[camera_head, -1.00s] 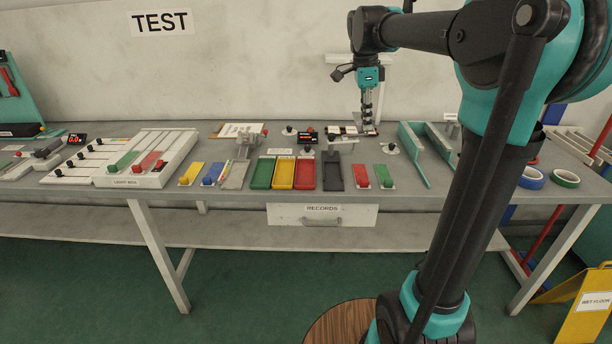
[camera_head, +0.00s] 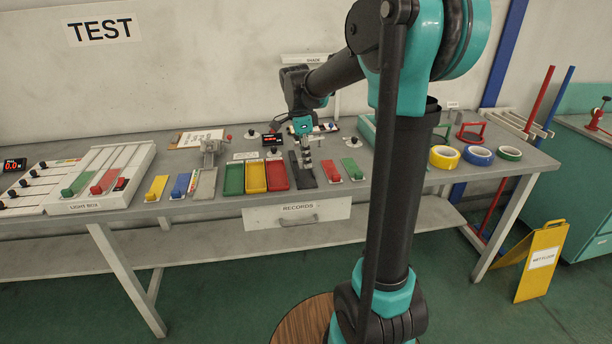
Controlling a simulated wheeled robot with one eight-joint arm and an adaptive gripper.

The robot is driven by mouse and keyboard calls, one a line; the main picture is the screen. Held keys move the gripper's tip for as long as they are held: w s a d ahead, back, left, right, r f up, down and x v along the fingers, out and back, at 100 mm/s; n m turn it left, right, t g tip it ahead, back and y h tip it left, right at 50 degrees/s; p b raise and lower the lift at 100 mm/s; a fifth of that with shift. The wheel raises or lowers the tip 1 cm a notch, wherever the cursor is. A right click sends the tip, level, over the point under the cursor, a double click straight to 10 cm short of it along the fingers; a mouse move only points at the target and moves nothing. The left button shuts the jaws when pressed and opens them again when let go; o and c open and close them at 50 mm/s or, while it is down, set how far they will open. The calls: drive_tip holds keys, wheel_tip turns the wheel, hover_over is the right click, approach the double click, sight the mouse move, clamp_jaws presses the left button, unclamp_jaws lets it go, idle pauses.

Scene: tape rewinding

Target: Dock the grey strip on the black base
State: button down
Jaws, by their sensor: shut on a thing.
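The black base (camera_head: 294,178) lies on the bench at the right end of the row of coloured trays. My gripper (camera_head: 308,165) is low over its right side, in front of the base's upper part. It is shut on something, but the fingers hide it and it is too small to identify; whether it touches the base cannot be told. A flat grey piece (camera_head: 205,184) lies to the left, between the blue strip and the green tray; whether it is the grey strip is unclear.
Green, yellow and red trays (camera_head: 276,177) stand close left of the black base. A red strip (camera_head: 330,171) and a green strip (camera_head: 352,168) lie close right. A metal fixture (camera_head: 210,150) stands behind the grey piece. Tape rolls (camera_head: 444,157) sit farther right.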

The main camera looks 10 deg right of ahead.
sight(307, 185)
drive_tip(key=shift+f, duration=3.15)
drive_tip(key=shift+f, duration=0.1)
drive_tip(key=c, duration=1.5)
unclamp_jaws()
drive_tip(key=shift+c, duration=0.2)
drive_tip(key=r, duration=0.4)
drive_tip(key=a+r, duration=0.1)
drive_tip(key=r, duration=0.6)
drive_tip(key=shift+s+a+r, duration=0.1)
drive_tip(key=shift+a+r, duration=0.05)
drive_tip(key=shift+r, duration=0.25)
drive_tip(key=s+d+f+n+t, duration=0.2)
drive_tip(key=s+f+n, duration=0.7)
drive_tip(key=s, duration=0.2)
drive_tip(key=s+d+f+n+t+y, duration=0.1)
drive_tip(key=s+d+f+n+t, duration=0.1)
drive_tip(key=s+f+n, duration=0.7)
drive_tip(key=shift+s+d+f, duration=0.65)
drive_tip(key=shift+s+d, duration=0.05)
drive_tip(key=shift+s, duration=0.25)
